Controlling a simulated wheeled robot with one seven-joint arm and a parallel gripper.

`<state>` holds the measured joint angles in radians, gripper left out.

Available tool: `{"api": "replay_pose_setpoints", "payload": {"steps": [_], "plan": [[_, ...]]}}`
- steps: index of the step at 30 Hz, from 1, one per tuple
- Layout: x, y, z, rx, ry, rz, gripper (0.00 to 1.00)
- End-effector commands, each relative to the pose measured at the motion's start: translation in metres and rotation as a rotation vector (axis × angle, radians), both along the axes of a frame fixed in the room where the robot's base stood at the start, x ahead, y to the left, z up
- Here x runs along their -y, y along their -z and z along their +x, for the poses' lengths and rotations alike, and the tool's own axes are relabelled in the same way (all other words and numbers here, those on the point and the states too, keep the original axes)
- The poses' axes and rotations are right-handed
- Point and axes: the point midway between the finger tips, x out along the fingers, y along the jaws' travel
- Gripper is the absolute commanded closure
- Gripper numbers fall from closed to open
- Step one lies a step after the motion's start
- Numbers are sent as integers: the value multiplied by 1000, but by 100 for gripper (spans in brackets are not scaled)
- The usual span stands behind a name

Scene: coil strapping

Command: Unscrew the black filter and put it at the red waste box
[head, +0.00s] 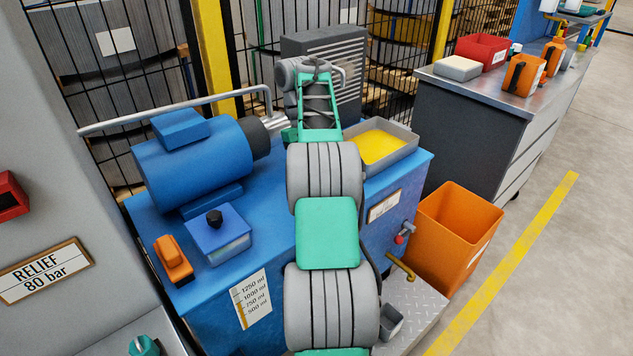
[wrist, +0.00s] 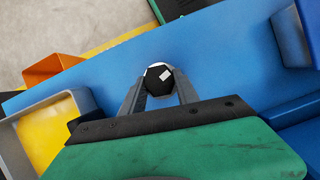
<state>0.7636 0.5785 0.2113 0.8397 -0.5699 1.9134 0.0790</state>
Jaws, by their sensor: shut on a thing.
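My gripper (wrist: 160,85) is shut on the black filter (wrist: 160,78), a dark round part with a small pale label. In the wrist view the filter sits between the two grey fingertips, above the blue top of the power unit. Whether its thread is still engaged cannot be seen. In the head view my gripper (head: 276,122) is beside the dark end of the blue motor, and the filter cannot be made out there. A red box (head: 482,50) stands on the workbench at the back right.
The blue unit (head: 265,275) carries a blue motor (head: 195,160) and a tray with a yellow bottom (head: 412,150). A grey pipe (head: 175,112) runs behind the motor. An orange bin (head: 455,240) stands on the floor at right. Orange containers (head: 523,75) stand near the red box.

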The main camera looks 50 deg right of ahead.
Motion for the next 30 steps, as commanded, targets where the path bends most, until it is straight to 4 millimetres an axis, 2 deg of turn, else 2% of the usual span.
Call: {"api": "replay_pose_setpoints", "payload": {"steps": [1,6,17,30], "plan": [[0,6,0,-2,-36,0,100],[0,3,0,-2,-147,0,100],[-1,2,0,-2,-183,1,100],[-4,4,-1,-4,-590,0,100]]}}
